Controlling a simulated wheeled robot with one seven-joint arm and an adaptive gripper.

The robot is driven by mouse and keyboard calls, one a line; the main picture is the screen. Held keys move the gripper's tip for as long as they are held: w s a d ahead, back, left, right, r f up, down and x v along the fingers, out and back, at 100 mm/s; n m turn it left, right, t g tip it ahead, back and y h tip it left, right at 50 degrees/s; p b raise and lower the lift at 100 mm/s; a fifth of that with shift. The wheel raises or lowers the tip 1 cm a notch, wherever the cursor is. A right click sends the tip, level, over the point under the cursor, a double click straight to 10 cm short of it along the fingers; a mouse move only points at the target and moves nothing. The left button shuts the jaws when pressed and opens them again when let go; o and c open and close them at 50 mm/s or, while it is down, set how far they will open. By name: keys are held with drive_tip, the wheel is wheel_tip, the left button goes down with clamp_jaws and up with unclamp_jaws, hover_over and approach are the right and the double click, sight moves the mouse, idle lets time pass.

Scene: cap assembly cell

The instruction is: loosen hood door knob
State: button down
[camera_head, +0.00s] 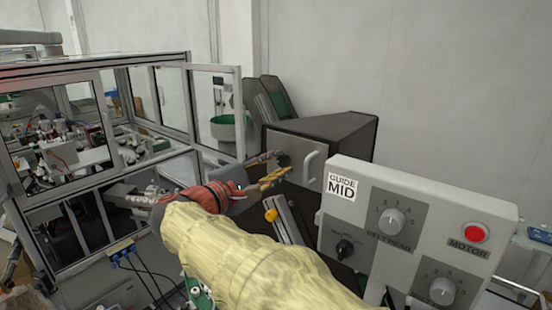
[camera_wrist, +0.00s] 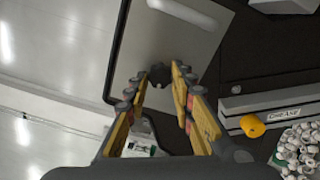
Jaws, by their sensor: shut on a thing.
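The hood door (camera_head: 296,146) is a grey metal panel on the front of a dark box, and it fills the upper middle of the wrist view (camera_wrist: 215,55). Its knob (camera_head: 283,160) is small, round and black, near the door's left side. The knob also shows in the wrist view (camera_wrist: 160,73), between the tips of my fingers. My gripper (camera_head: 277,165) has come to the door from the left, and its yellow-padded fingers are shut on the knob; they also show in the wrist view (camera_wrist: 160,83). The fingers hide part of the knob.
A pale door handle (camera_head: 309,166) is just right of the knob. A control panel (camera_head: 430,200) with dials and a red button stands close at the right. A yellow knob (camera_head: 271,214) is below my gripper. A framed glass enclosure (camera_head: 190,62) stands at the left.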

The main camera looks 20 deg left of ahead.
drive_tip(key=n+p, duration=0.3)
drive_tip(key=shift+n, duration=0.4)
drive_tip(key=n+p, duration=0.5)
drive_tip(key=shift+n, duration=0.4)
drive_tip(key=shift+f+n+p, duration=0.1)
drive_tip(key=shift+n+p, duration=0.3)
drive_tip(key=shift+p, duration=0.15)
drive_tip(key=shift+f, duration=0.15)
drive_tip(key=c, duration=1.5)
unclamp_jaws()
drive_tip(key=shift+a, duration=0.1)
